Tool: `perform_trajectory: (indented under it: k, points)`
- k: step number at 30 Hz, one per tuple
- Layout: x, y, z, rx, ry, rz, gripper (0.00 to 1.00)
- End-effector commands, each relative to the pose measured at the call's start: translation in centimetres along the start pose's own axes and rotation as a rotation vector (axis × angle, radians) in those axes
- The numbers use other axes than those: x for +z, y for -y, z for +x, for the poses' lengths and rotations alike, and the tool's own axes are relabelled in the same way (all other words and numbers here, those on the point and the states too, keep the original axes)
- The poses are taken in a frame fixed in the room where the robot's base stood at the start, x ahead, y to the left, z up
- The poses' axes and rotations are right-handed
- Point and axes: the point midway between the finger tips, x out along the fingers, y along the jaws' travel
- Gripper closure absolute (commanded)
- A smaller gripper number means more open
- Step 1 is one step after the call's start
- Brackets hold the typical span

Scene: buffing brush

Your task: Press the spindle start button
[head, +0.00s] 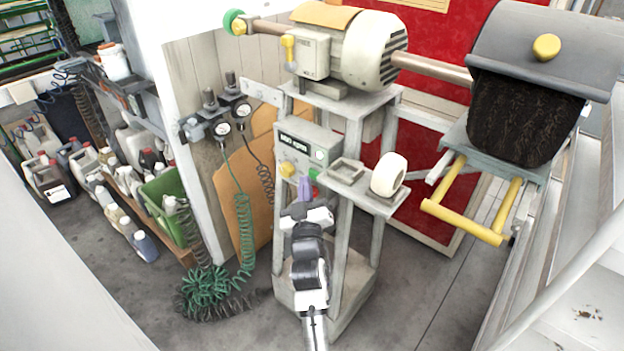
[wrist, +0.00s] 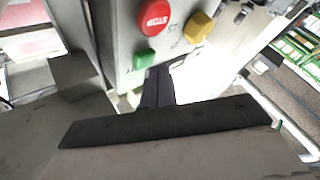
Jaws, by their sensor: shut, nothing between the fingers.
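The grey control box (head: 307,145) is mounted on the machine's stand. Its face in the wrist view (wrist: 120,35) carries a red STOP button (wrist: 154,16), a yellow knob (wrist: 198,27) and a green button (wrist: 144,59). My gripper (head: 305,184) is shut and empty, right in front of the box's lower part. In the wrist view its dark fingertips (wrist: 158,74) are close beside the green button. I cannot tell whether they touch it.
The motor (head: 368,48) and hooded brush (head: 525,110) are above. Coiled green hose (head: 243,230) hangs at left. Floor in front is clear.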

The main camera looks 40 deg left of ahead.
Motion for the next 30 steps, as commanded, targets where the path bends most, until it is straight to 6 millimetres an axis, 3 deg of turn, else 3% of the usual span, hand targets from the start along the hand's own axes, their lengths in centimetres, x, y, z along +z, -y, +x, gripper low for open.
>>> perform_trajectory:
  k: [14, 30]
  points:
    - [-0.2, 0.4, -0.5, -0.001, -0.001, 0.001, 1.0]
    - [-2.4, 2.7, -3.7, 0.0, -0.001, 0.001, 1.0]
